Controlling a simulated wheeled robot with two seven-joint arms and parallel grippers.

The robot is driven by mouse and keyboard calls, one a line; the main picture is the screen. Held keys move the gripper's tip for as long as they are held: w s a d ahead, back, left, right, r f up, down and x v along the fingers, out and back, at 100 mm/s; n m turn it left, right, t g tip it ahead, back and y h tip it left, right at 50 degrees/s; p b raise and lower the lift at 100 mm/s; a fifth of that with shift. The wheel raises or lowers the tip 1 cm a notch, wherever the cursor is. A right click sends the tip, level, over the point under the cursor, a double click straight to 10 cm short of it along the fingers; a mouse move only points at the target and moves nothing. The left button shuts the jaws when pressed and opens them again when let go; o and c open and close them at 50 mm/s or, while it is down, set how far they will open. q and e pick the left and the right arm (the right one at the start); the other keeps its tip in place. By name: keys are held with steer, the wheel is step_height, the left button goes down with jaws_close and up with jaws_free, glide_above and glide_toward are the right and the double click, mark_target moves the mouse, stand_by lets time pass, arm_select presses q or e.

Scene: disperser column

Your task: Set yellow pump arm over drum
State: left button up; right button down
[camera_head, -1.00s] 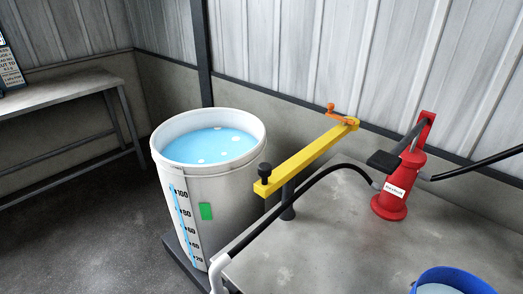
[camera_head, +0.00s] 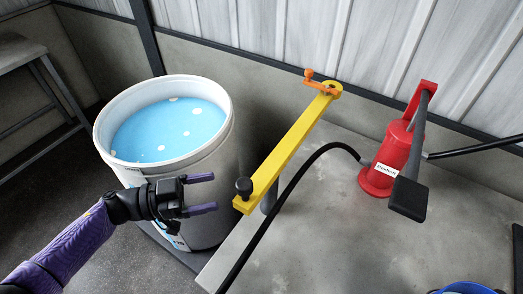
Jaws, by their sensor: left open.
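The yellow pump arm (camera_head: 290,150) is a long bar on a dark post, at the front left part of the grey bench. It has a black knob (camera_head: 244,187) at its near end and an orange crank (camera_head: 318,83) at its far end. The arm lies to the right of the drum, not over it. The white drum (camera_head: 222,150) stands open at the left with blue liquid inside. My left gripper (camera_head: 209,193) is open and empty in front of the drum, its fingers pointing right towards the black knob, a short gap away. My right gripper is not in view.
A red hand pump (camera_head: 380,172) with a dark lever stands on the bench (camera_head: 330,240) at the right. A black hose (camera_head: 288,190) curves from it across the bench's front. A blue bucket (camera_head: 467,288) shows at the bottom right. Metal walls close off the back.

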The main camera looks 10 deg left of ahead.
mark_target(254, 196)
arm_select(q)
steer(key=x, duration=0.6)
steer(key=s+x, duration=0.1)
steer(key=x, duration=0.2)
steer(key=shift+w+d+r, duration=0.15)
steer(key=shift+d, duration=0.35)
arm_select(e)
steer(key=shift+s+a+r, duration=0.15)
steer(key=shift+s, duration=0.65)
arm_select(q)
steer(key=shift+c, duration=0.3)
jaws_close()
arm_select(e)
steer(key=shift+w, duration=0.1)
